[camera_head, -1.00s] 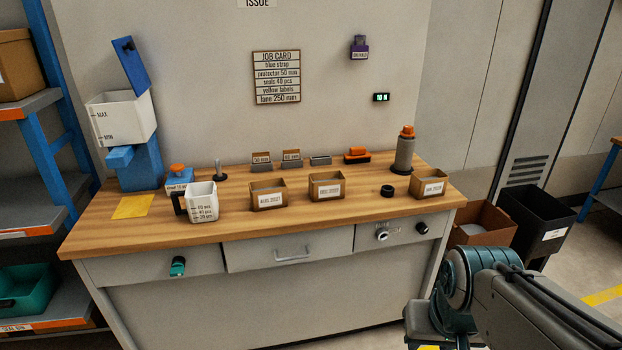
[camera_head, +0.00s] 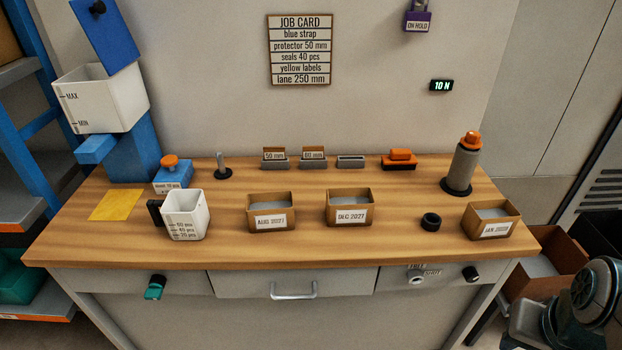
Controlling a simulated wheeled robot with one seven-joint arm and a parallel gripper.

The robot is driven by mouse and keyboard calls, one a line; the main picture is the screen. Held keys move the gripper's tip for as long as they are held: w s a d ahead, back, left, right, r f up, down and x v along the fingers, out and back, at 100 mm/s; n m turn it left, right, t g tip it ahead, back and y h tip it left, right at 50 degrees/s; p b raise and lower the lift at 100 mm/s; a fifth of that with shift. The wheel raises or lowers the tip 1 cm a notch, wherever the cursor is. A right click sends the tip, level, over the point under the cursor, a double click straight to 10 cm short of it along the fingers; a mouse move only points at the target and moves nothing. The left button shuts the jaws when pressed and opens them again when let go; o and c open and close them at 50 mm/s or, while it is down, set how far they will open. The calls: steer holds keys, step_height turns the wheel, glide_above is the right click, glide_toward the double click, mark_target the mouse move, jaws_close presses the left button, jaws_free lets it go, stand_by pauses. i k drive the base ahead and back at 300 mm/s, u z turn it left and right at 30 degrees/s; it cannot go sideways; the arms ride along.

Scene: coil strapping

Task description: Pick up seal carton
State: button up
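Three open brown cartons with grey contents stand in a row on the wooden bench (camera_head: 330,253). The left one (camera_head: 258,224) is labelled AUG 2027 and the middle one (camera_head: 338,215) DEC 2027. The right one (camera_head: 482,230) has a label that seems to read JAN 2028. No label says "seal", so I cannot tell which is meant. Part of my arm shows at the lower right, beyond the bench's right end. My gripper is outside the view.
A white measuring cup (camera_head: 187,222) and yellow sheet (camera_head: 116,205) are on the left. A black ring (camera_head: 431,221) lies between the middle and right cartons. A grey cylinder with orange top (camera_head: 464,168) stands behind. Several small holders line the back. A blue-and-white dispenser (camera_head: 105,98) stands at the back left.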

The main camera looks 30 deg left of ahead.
mark_target(273, 211)
steer(key=u, duration=0.8)
steer(key=i, duration=0.9)
steer(key=u, duration=0.95)
